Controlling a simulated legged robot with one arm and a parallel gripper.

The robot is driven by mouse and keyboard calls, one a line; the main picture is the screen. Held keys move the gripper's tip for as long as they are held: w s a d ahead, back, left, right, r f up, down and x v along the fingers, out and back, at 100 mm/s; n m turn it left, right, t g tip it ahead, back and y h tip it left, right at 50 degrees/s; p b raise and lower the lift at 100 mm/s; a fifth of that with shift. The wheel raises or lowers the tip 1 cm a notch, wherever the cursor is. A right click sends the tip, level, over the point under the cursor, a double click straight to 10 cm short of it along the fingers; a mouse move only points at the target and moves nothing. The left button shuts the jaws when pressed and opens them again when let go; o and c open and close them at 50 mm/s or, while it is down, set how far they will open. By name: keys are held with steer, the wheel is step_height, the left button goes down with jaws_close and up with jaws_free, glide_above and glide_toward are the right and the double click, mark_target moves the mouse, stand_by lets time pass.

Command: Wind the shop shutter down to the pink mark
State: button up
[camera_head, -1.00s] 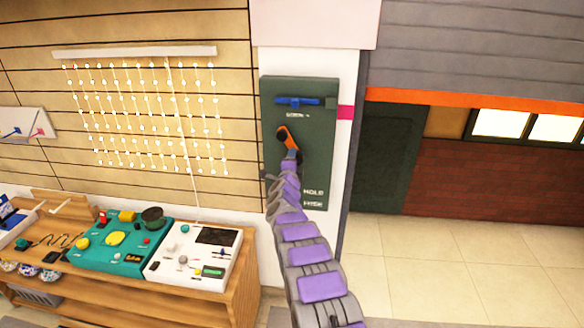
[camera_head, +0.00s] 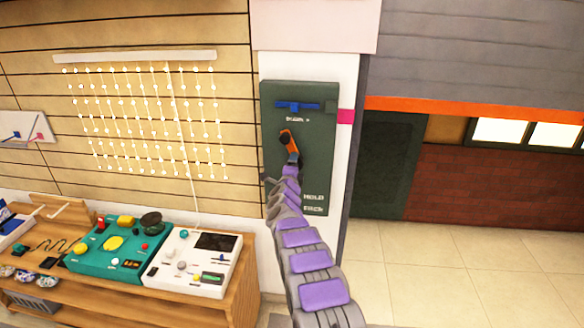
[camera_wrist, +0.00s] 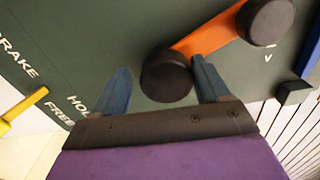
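The grey slatted shutter (camera_head: 470,45) has an orange bottom bar (camera_head: 470,108), whose left end appears slightly above the pink mark (camera_head: 345,116) on the white post in the head view. A dark green panel (camera_head: 318,165) carries the crank, an orange arm (camera_head: 292,146) with black round ends. My gripper (camera_head: 292,168) is at the crank's lower end. In the wrist view, my gripper's blue fingers (camera_wrist: 165,90) stand on either side of the crank's black knob (camera_wrist: 167,78). A gap shows at the left finger; the right finger is close to the knob, contact unclear.
A yellow lever (camera_wrist: 14,114) sits beside the BRAKE, HOLD and FREE lettering in the wrist view. A blue bar (camera_head: 298,106) is on the upper panel. A wooden bench (camera_head: 225,290) with teal and white device boxes stands left. Tiled floor at right is clear.

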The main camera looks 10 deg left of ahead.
steer(key=shift+o, duration=0.6)
steer(key=shift+r, duration=0.15)
steer(key=s, duration=1.7)
steer(key=shift+a+p, duration=0.3)
steer(key=shift+p, duration=0.05)
steer(key=shift+s, duration=0.1)
steer(key=shift+c, duration=0.3)
